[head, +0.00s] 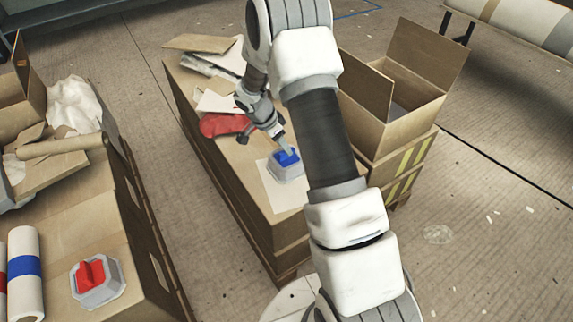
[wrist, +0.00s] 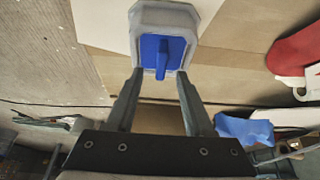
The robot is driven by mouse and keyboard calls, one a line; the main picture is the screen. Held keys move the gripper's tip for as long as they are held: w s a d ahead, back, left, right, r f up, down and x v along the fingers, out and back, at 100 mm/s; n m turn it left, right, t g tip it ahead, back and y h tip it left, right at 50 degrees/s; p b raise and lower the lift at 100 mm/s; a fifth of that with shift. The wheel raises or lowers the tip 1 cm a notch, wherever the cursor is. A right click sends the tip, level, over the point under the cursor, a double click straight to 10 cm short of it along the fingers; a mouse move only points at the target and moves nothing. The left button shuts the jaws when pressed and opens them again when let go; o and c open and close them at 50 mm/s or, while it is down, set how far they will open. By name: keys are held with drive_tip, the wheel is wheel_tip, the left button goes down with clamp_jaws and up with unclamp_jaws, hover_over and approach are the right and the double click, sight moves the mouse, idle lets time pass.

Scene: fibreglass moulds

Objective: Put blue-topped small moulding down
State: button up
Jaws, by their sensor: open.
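The blue-topped small moulding (head: 287,174) has a grey base and a raised blue ridge. It sits upright on a white sheet (head: 272,194) on top of the middle cardboard stack. The wrist view shows the moulding (wrist: 163,52) just beyond the fingertips. My gripper (head: 284,145) is open at the blue top, and my arm comes over from the right. I cannot tell whether either finger touches the base.
A red piece (head: 222,124) and loose cardboard and paper scraps (head: 214,62) lie farther back on the stack. An open carton (head: 398,120) stands close on the right. A red-topped moulding (head: 97,282) and rolls (head: 25,272) are on the left stack.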

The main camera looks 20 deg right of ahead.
sight(287, 160)
drive_tip(key=shift+b+x, duration=0.3)
drive_tip(key=shift+x, duration=1.25)
drive_tip(key=shift+w+a, duration=0.1)
drive_tip(key=shift+a, duration=0.05)
clamp_jaws()
